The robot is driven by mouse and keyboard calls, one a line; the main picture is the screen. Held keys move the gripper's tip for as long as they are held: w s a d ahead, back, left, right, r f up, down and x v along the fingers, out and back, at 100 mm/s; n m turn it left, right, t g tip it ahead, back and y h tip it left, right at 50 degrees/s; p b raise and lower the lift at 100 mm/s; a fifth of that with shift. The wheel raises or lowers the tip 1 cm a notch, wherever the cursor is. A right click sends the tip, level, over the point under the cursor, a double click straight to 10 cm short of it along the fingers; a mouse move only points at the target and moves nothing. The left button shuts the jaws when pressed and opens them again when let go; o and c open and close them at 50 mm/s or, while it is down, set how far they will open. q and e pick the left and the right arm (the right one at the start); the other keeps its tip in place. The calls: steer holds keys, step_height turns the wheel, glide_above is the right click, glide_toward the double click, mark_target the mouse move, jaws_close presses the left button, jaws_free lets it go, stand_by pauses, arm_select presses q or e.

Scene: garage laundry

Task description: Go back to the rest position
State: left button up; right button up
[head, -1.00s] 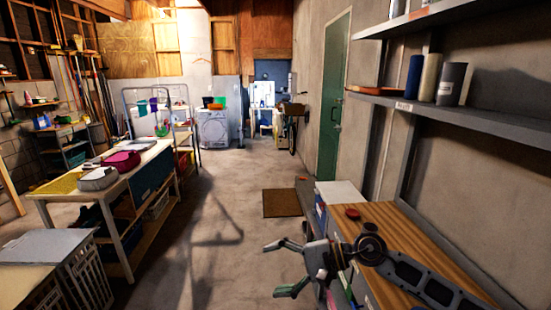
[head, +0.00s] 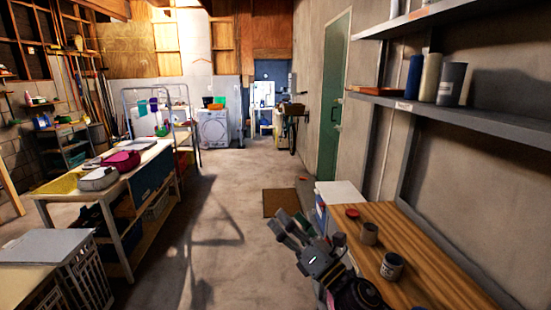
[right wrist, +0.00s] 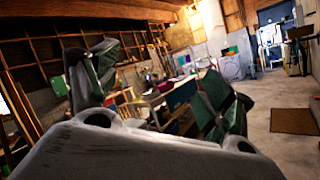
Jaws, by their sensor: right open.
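My right gripper (head: 284,226) is open and empty in the head view. It is raised above the floor at the left side of the wooden-topped bench, pointing up and to the left. In the right wrist view its two green-padded fingers (right wrist: 155,90) are spread apart with nothing between them, facing the room. My left gripper is not in view.
The wooden bench (head: 430,255) at right carries two cans (head: 391,266) and a red lid (head: 352,213). A shelf (head: 480,120) with rolls is above. A long table (head: 140,165) stands left, crates (head: 85,285) at lower left. The floor (head: 225,265) between is clear.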

steer(key=s+d+f+m+g+h, duration=0.1)
steer(key=d+f+m+h, duration=0.7)
steer(key=m, duration=0.4)
steer(key=s+d+f+m+g+h, duration=0.1)
steer(key=d+f+m+g+h, duration=0.1)
steer(key=d+f+m+h, duration=0.7)
steer(key=s+d+f+m+g+y, duration=0.1)
steer(key=s+f+m+g+y, duration=0.1)
steer(key=s+f+m+g, duration=0.55)
steer(key=s+d+f+m+g+y, duration=0.1)
steer(key=s+f+m+g, duration=0.2)
steer(key=s+f+m, duration=0.8)
steer(key=s+f+n+g, duration=0.1)
steer(key=s+f+n, duration=0.15)
steer(key=f, duration=1.35)
steer(key=s+f+n, duration=0.2)
steer(key=s+f, duration=0.1)
steer(key=f, duration=1.2)
steer(key=s+d+f, duration=0.2)
steer(key=s+f, duration=0.8)
steer(key=s, duration=0.1)
steer(key=s+d+f+g, duration=0.1)
steer(key=s+d+f, duration=0.1)
steer(key=s+f, duration=0.8)
steer(key=shift+s+f+n, duration=0.2)
steer(key=shift+s+n, duration=0.1)
steer(key=shift+s, duration=0.45)
